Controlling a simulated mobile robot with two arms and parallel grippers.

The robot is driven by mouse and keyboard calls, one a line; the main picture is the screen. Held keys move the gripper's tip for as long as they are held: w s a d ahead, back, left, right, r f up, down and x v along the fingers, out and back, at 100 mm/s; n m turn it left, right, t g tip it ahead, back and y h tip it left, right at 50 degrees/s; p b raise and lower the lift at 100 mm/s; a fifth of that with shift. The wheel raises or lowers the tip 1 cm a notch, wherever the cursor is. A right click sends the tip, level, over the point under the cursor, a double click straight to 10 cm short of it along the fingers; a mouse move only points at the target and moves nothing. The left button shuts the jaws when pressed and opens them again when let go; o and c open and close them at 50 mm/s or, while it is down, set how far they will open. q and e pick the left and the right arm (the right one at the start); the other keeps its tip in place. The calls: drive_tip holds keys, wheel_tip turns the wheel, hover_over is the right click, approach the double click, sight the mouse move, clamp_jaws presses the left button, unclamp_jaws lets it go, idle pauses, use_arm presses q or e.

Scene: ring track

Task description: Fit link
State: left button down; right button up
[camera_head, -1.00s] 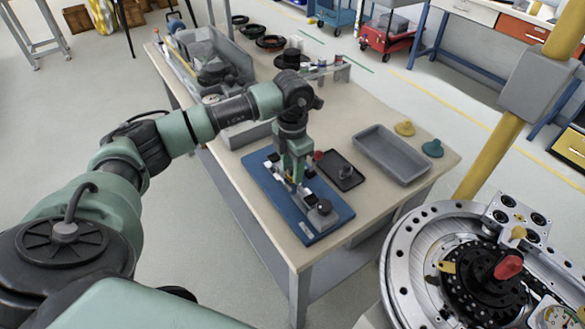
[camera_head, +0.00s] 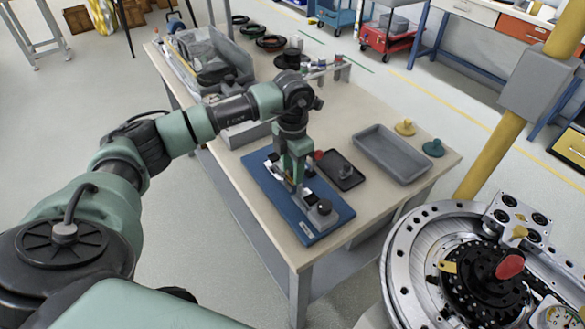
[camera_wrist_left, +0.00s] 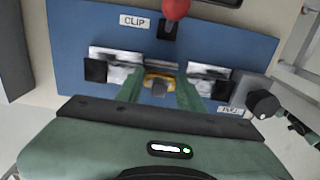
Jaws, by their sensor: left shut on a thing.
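A blue board (camera_head: 326,214) lies on the workbench. In the left wrist view, the board (camera_wrist_left: 254,47) carries a CLIP label and two silver blocks with black ends, one left (camera_wrist_left: 113,67) and one right (camera_wrist_left: 208,80). My left gripper (camera_head: 294,180) points down over the board. In the left wrist view, the gripper (camera_wrist_left: 160,91) is shut on a small yellow-and-grey link (camera_wrist_left: 159,82), between the two silver blocks. I cannot tell whether the link touches them. A red ball knob (camera_wrist_left: 176,8) stands beyond the link. My right gripper is in neither view.
A black tray (camera_head: 340,180) and an empty grey tray (camera_head: 392,155) lie right of the board. A round metal machine (camera_head: 415,240) with a red knob is at lower right.

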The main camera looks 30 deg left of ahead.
sight(292, 168)
use_arm(q)
drive_tip(key=shift+f+b, duration=0.55)
drive_tip(key=shift+f, duration=0.3)
drive_tip(key=c, duration=0.8)
unclamp_jaws()
drive_tip(key=shift+r, duration=0.1)
wheel_tip(292, 168, up, 8)
drive_tip(key=shift+f+b, duration=0.2)
drive_tip(key=shift+b, duration=0.45)
